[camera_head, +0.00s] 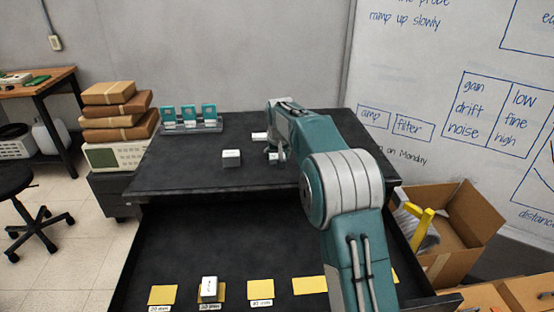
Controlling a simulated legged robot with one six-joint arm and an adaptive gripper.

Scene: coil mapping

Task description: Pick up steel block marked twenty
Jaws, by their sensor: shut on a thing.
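My gripper (273,155) points down over the back of the black bench top, partly hidden by my arm. It is shut on a small pale block, mostly hidden by the fingers; its marking cannot be read. A pale steel block (231,158) stands on the bench top just left of my gripper. Another pale piece (259,136) shows behind it, close to my arm. A further white block (209,287) with a dark mark stands on a yellow pad in the lower front area. No number twenty is legible on any block.
Several yellow pads (162,295) with small labels lie in a row in the open black drawer (180,240). A rack with teal pieces (190,117) stands at the back left. Boxes are stacked (115,110) beside the bench. An open carton (455,225) sits at right.

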